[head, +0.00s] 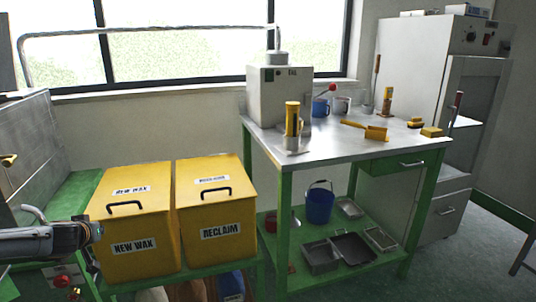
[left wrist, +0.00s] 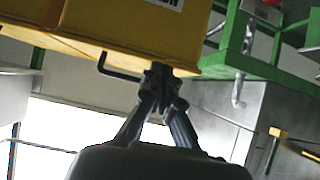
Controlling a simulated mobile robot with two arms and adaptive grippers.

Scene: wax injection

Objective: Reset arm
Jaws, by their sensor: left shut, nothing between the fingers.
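My left arm comes in from the left edge of the head view, and its end (head: 90,232) is beside the left side of the yellow NEW WAX bin (head: 125,215). In the left wrist view my left gripper (left wrist: 163,75) is shut and empty, its fingers meeting in front of a yellow bin (left wrist: 130,28) with a black handle (left wrist: 118,73). Whether the fingertips touch the bin cannot be told. My right gripper is in neither view.
A yellow RECLAIM bin (head: 217,230) stands right of the NEW WAX bin, both lids closed. A green-framed metal table (head: 345,150) holds a grey machine (head: 280,95), a yellow cylinder (head: 292,118) and tools. A blue bucket (head: 320,203) and trays are below. Floor shows at right.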

